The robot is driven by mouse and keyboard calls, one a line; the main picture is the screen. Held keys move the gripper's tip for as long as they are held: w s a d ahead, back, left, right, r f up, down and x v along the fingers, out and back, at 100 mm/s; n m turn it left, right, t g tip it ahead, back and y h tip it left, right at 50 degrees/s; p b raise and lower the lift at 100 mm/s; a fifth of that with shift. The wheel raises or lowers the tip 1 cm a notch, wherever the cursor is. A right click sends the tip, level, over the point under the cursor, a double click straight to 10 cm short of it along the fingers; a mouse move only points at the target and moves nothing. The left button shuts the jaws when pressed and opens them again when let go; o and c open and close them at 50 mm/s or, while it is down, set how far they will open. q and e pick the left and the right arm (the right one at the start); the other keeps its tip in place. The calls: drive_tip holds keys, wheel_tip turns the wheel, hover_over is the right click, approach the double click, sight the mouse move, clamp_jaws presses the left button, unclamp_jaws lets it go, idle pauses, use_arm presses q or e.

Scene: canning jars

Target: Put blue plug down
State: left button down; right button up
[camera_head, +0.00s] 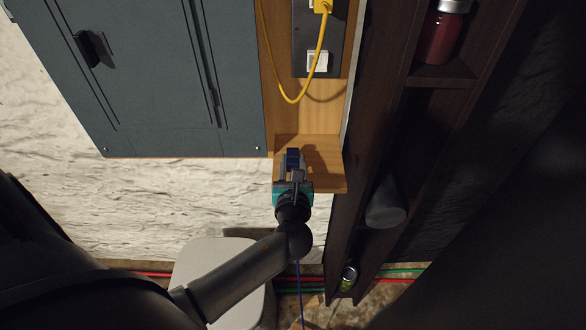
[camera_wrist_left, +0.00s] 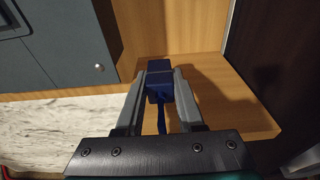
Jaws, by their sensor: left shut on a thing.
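The blue plug (camera_head: 292,154) is held between the fingers of my left gripper (camera_head: 292,165), at the small wooden shelf (camera_head: 327,175) below the wall panel. In the left wrist view the blue plug (camera_wrist_left: 160,78) sits between the two grey fingertips of the left gripper (camera_wrist_left: 160,85), with the wooden shelf (camera_wrist_left: 232,105) behind and below it. I cannot tell whether the plug touches the shelf. Its blue cord (camera_wrist_left: 162,120) runs back between the fingers and hangs below the arm in the head view. My right gripper is not in view.
A grey cabinet (camera_head: 160,75) is left of the shelf. Above it are an outlet (camera_head: 317,62) and a yellow cord (camera_head: 318,70). A dark rack (camera_head: 372,130) with jars (camera_head: 440,35) stands close on the right. The shelf's right part is bare.

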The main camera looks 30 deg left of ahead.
use_arm(q)
drive_tip(key=shift+f, duration=0.3)
drive_tip(key=shift+f, duration=0.1)
drive_tip(key=shift+f, duration=0.3)
drive_tip(key=c, duration=0.5)
unclamp_jaws()
drive_tip(key=shift+r, duration=0.2)
drive_tip(key=shift+r, duration=0.35)
drive_tip(key=p+v, duration=0.1)
drive_tip(key=v, duration=1.1)
drive_tip(key=shift+f, duration=0.15)
